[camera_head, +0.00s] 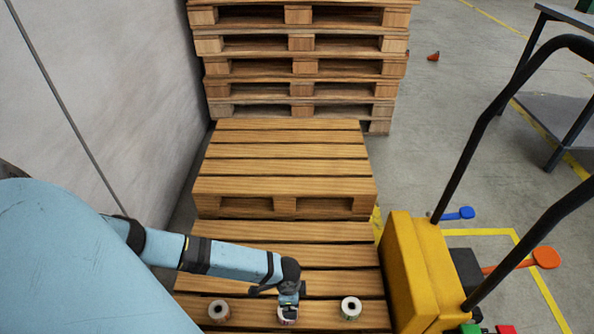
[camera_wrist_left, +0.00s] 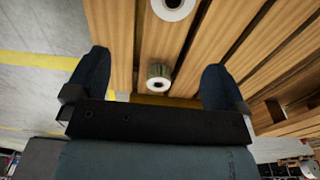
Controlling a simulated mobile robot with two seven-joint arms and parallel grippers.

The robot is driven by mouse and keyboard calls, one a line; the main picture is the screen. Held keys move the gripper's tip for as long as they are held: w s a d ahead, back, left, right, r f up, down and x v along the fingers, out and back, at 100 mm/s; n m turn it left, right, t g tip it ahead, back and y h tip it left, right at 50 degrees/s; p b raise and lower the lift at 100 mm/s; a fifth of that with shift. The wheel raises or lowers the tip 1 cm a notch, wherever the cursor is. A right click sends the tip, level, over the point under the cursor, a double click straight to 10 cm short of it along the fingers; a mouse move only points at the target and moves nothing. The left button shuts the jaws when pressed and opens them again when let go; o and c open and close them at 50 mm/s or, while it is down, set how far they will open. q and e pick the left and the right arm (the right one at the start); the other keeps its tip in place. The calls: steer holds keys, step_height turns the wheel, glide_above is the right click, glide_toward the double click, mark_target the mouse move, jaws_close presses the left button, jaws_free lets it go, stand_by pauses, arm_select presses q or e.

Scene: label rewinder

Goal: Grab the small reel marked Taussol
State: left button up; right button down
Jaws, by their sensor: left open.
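Three small white-cored reels stand in a row on the near low pallet (camera_head: 250,256) in the head view: a left reel (camera_head: 219,310), a middle reel (camera_head: 287,318) mostly hidden by my gripper, and a right reel (camera_head: 350,307) with a greenish side. No name can be read, so I cannot tell which is Taussol. My left gripper (camera_head: 290,298) is over the middle reel, open and empty. In the left wrist view, one reel (camera_wrist_left: 159,76) shows between the spread fingers (camera_wrist_left: 156,62), apart from them, and another (camera_wrist_left: 173,8) is cut by the top edge. My right gripper is not seen.
A higher pallet stack (camera_head: 285,165) and a taller one (camera_head: 300,60) stand behind. A pale wall (camera_head: 100,90) is close on the left. A yellow machine (camera_head: 420,270) with black handles (camera_head: 490,120) stands at the right.

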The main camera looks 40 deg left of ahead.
arm_select(q)
step_height(320, 180, down, 2)
steer(key=a, duration=0.2)
steer(key=b, duration=0.5)
glide_above(286, 322)
steer(key=w+a, duration=0.2)
steer(key=w, duration=0.1)
step_height(286, 322, down, 8)
steer(key=shift+d+f, duration=0.1)
steer(key=shift+d, duration=0.05)
step_height(286, 322, down, 5)
steer(key=b, duration=0.3)
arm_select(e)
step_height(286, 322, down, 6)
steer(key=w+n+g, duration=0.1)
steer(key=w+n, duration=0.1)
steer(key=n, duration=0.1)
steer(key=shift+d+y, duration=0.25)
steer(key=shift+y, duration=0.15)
arm_select(q)
steer(key=shift+s, duration=0.1)
steer(key=c, duration=1.1)
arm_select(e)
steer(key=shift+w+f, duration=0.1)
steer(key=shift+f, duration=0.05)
